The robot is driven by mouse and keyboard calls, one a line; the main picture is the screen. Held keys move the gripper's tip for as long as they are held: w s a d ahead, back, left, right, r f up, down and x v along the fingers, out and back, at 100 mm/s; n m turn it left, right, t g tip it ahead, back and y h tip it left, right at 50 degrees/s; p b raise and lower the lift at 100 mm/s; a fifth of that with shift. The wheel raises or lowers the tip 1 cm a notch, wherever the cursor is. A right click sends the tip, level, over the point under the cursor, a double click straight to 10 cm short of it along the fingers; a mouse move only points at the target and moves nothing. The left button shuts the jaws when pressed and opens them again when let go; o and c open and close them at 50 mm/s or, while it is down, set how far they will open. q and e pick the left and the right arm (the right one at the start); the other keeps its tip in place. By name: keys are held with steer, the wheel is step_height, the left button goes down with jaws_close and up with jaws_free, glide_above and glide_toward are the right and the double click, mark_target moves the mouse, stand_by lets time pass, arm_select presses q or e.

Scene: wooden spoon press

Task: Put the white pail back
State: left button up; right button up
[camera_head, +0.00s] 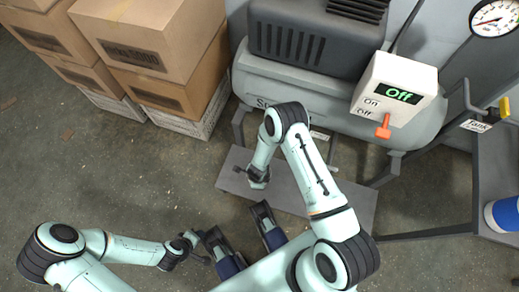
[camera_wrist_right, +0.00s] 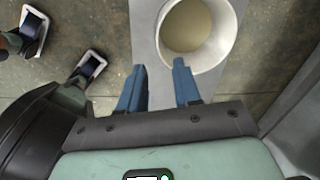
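The white pail (camera_wrist_right: 226,50) shows in the right wrist view at the top, its round mouth towards the camera and a beige inside. It appears over the grey slab. I cannot make the pail out in the head view. My right gripper (camera_wrist_right: 160,68) is open with nothing held between its blue fingers. Its right fingertip overlaps the pail's near edge in the picture; I cannot tell whether it touches. In the head view this gripper (camera_head: 258,176) is over the left part of the slab. My left gripper (camera_head: 188,245) is low at the left, away from the slab; its fingers are unclear.
The grey slab (camera_head: 355,205) lies before a compressor tank (camera_head: 300,92) with a white control box (camera_head: 395,88) reading Off. Cardboard boxes (camera_head: 145,40) stand at the upper left. A blue-and-white container (camera_head: 504,214) is on the right stand (camera_head: 490,170). Floor is clear at left.

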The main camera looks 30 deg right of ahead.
steer(key=s+a+r+n+t+y, duration=0.15)
steer(key=s+r+n, duration=0.35)
steer(key=n, duration=0.5)
steer(key=s+r+n+g+y, duration=0.15)
steer(key=s+r+n, duration=0.35)
steer(key=n, duration=0.6)
arm_select(q)
steer(key=s+d+r+g+p, duration=0.1)
steer(key=s+r+p, duration=0.1)
steer(key=r+p, duration=0.6)
steer(key=s+d+r+g+h+p, duration=0.1)
steer(key=s+r+p, duration=0.2)
steer(key=r+p, duration=0.6)
steer(key=shift+s+d+r+m+g+p, duration=0.2)
steer(key=shift+d+r+m+g+p, duration=0.1)
steer(key=shift+d+r+g, duration=0.1)
arm_select(e)
steer(key=s+a+r, duration=0.1)
steer(key=s+r, duration=0.1)
steer(key=r, duration=0.6)
steer(key=s+a+r+g+y, duration=0.1)
steer(key=s+r, duration=0.2)
steer(key=r, duration=0.6)
steer(key=shift+s+a+r+g, duration=0.15)
steer(key=shift+a+g, duration=0.1)
steer(key=shift+g, duration=0.05)
